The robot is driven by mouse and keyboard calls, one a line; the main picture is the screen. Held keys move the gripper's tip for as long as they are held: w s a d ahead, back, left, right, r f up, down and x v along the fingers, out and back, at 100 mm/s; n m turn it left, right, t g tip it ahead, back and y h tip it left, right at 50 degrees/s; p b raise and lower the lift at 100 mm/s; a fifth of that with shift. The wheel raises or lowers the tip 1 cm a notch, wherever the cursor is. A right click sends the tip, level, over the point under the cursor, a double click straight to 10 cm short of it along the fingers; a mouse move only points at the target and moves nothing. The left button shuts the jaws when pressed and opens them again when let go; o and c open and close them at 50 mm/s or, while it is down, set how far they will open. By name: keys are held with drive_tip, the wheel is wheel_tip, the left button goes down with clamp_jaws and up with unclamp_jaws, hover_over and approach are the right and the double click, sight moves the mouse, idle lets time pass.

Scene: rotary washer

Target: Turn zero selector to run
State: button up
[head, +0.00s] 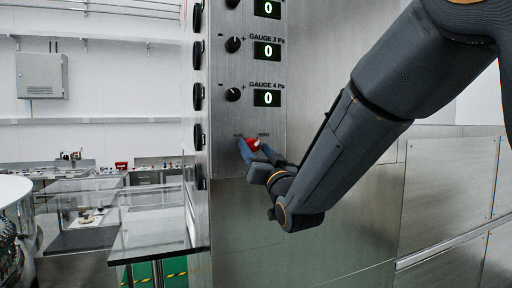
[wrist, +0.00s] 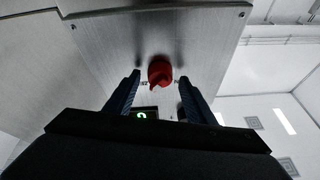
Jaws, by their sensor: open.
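The red selector knob (head: 253,143) sits low on the steel panel, below the gauge rows. Small labels stand above it at left and right, too small to read surely. In the wrist view the red knob (wrist: 160,72) shows near the middle, with a small point at its lower edge. My gripper (head: 256,151) is at the panel; its two dark blue fingers are open, one on each side of the knob. In the wrist view a gap shows between the knob and each finger of my gripper (wrist: 160,80). Which label the knob points at, I cannot tell.
Above are black gauge knobs, such as the Gauge 4 knob (head: 233,94), and green displays reading 0, such as the Gauge 4 display (head: 267,98). Black round parts line the panel's left edge. A glass-topped table (head: 150,232) stands left of the panel.

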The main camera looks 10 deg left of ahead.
drive_tip(key=c, duration=1)
drive_tip(key=shift+c, duration=0.2)
